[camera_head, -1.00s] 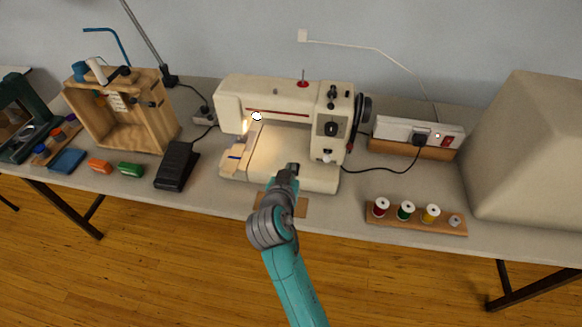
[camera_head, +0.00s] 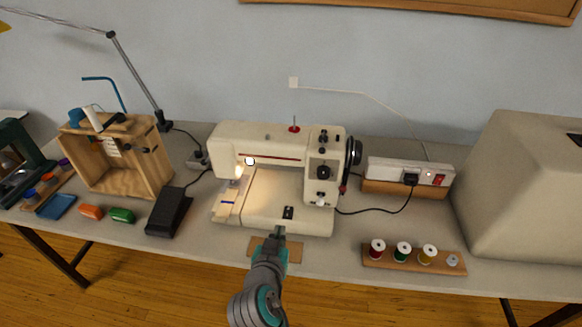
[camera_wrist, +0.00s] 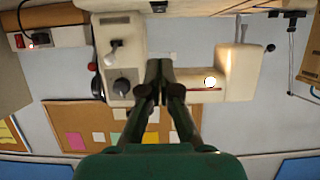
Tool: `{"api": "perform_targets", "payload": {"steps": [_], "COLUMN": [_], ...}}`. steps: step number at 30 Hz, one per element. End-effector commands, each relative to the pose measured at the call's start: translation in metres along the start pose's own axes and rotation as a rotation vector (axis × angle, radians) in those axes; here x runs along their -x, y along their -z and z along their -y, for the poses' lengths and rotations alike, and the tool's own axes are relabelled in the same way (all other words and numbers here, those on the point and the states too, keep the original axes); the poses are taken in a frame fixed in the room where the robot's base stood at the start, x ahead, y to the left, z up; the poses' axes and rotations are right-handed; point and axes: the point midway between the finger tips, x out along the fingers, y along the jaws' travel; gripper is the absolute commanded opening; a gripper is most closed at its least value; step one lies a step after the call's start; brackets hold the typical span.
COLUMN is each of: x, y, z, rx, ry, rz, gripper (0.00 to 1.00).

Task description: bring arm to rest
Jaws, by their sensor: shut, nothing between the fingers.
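My gripper (camera_head: 280,232) is at the front edge of the table, in front of the cream sewing machine (camera_head: 262,207) and over a small brown board (camera_head: 257,244). In the wrist view my gripper (camera_wrist: 158,68) shows dark fingers drawn together with nothing between them. The sewing machine (camera_wrist: 123,60) appears upside down behind the fingers there. I cannot tell from these views how far the fingertips are from the machine.
A black foot pedal (camera_head: 168,210) and wooden box (camera_head: 155,175) stand left. A spool rack (camera_head: 380,262), power strip (camera_head: 400,170) and large beige cover (camera_head: 520,190) are right. A lamp arm (camera_head: 137,78) rises behind. The floor in front of the table is clear.

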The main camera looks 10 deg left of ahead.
Motion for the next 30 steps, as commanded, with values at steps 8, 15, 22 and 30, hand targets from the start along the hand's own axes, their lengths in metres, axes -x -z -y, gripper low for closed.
{"api": "perform_targets", "payload": {"steps": [8, 15, 22, 30], "x": [0.000, 0.016, 0.053, 0.117], "y": [-0.022, -0.089, -0.143, -0.188], "z": [-0.019, -0.080, -0.134, -0.187], "rx": [0.028, 0.102, 0.141, 0.147], "ry": [0.014, 0.073, 0.127, 0.170], "rz": [0.008, 0.026, 0.035, 0.032], "gripper": [0.00, 0.00, 0.00, 0.00]}}
